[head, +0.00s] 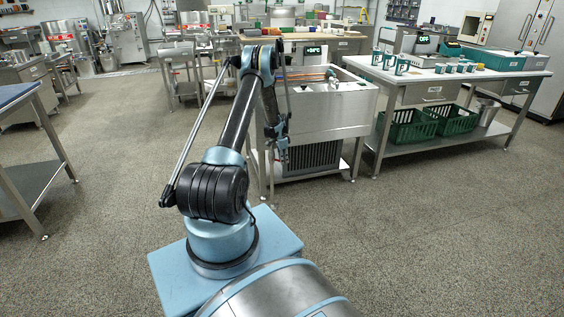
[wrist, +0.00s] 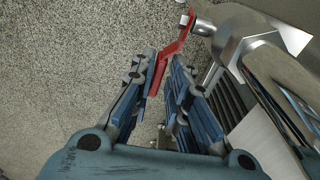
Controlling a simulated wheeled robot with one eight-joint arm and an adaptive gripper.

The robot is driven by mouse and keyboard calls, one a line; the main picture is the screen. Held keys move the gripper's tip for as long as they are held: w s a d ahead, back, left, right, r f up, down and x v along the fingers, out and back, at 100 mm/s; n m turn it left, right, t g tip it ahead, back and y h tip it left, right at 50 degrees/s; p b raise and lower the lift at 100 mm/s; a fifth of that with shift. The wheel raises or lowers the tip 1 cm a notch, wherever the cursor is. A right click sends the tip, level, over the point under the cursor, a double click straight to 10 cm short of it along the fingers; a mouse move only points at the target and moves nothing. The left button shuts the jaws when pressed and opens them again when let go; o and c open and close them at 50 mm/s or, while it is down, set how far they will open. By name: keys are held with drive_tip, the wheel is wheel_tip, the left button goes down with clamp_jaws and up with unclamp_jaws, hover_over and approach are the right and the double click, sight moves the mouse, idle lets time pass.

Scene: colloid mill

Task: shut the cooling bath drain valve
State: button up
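The drain valve shows in the wrist view as a red lever handle (wrist: 182,42) joined at its top to a grey metal valve body (wrist: 240,30). The lever slants down and to the left. My gripper (wrist: 168,66) is open, and the lever's lower end lies between its two fingers, close to the left finger. A gap shows between the lever and the right finger; I cannot tell if the left one touches. In the head view, my gripper (head: 279,138) is at the left front of the steel cooling bath (head: 335,109), and the valve cannot be made out.
A dark louvred grille (head: 314,157) is under the bath. To the right, a bench (head: 450,81) carries several cups, with green crates (head: 408,127) on its lower shelf. A table (head: 22,112) stands at the left. The speckled floor between is clear.

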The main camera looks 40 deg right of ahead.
drive_tip(key=shift+o, duration=0.3)
drive_tip(key=shift+s+r, duration=0.1)
wheel_tip(320, 180, up, 12)
drive_tip(key=a, duration=0.1)
drive_tip(key=shift+w+f, duration=0.2)
drive_tip(key=shift+w, duration=0.1)
drive_tip(key=shift+a, duration=0.1)
wheel_tip(320, 180, up, 5)
drive_tip(key=d+y, duration=0.1)
drive_tip(key=d, duration=0.1)
drive_tip(key=f, duration=1.6)
drive_tip(key=shift+s+a+f, duration=0.15)
drive_tip(key=shift+s+f, duration=0.2)
drive_tip(key=shift+f, duration=0.05)
clamp_jaws()
